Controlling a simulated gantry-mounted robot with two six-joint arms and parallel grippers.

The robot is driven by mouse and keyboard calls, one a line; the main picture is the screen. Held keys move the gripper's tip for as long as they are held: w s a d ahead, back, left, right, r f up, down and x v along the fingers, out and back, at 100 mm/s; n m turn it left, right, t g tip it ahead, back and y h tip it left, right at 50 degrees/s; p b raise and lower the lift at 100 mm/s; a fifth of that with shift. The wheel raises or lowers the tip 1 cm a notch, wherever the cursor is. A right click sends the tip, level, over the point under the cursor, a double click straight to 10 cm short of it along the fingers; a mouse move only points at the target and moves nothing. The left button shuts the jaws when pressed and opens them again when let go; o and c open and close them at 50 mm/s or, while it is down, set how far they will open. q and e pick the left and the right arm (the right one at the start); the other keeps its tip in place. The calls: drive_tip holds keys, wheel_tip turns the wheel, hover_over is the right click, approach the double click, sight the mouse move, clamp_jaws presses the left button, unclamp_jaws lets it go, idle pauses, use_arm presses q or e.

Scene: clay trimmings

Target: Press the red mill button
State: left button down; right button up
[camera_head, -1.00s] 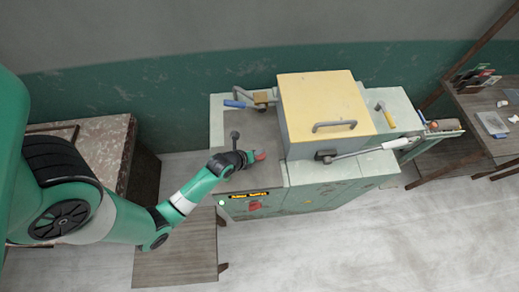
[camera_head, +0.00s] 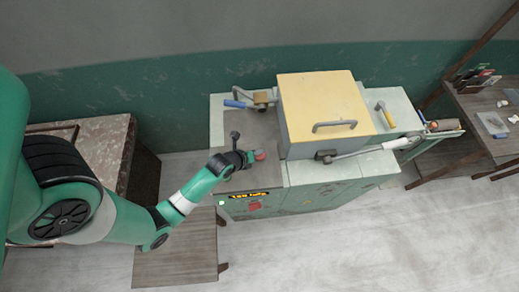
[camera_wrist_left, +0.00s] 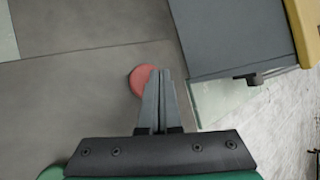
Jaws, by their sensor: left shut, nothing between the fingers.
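The red mill button (camera_head: 260,155) is a round red cap on the grey top of the green mill cabinet (camera_head: 320,172). In the left wrist view the red button (camera_wrist_left: 141,80) shows just left of my fingertips and is partly covered by them. My left gripper (camera_head: 252,157) is shut and empty, with its tips right at the button. It also fills the lower middle of the left wrist view (camera_wrist_left: 160,74). I cannot tell whether the tips touch the button. My right gripper is not in view.
A yellow-lidded box (camera_head: 320,95) with a handle stands just right of the button. A wooden table (camera_head: 175,250) stands below my arm.

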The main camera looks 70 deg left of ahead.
use_arm(q)
drive_tip(key=shift+f, duration=0.15)
drive_tip(key=shift+f, duration=0.3)
drive_tip(key=shift+f+b, duration=0.4)
drive_tip(key=shift+b, duration=0.1)
idle(0.7)
drive_tip(key=shift+r+p, duration=0.85)
drive_tip(key=shift+p, duration=0.05)
wheel_tip(320, 180, up, 5)
drive_tip(key=p, duration=0.5)
idle(0.9)
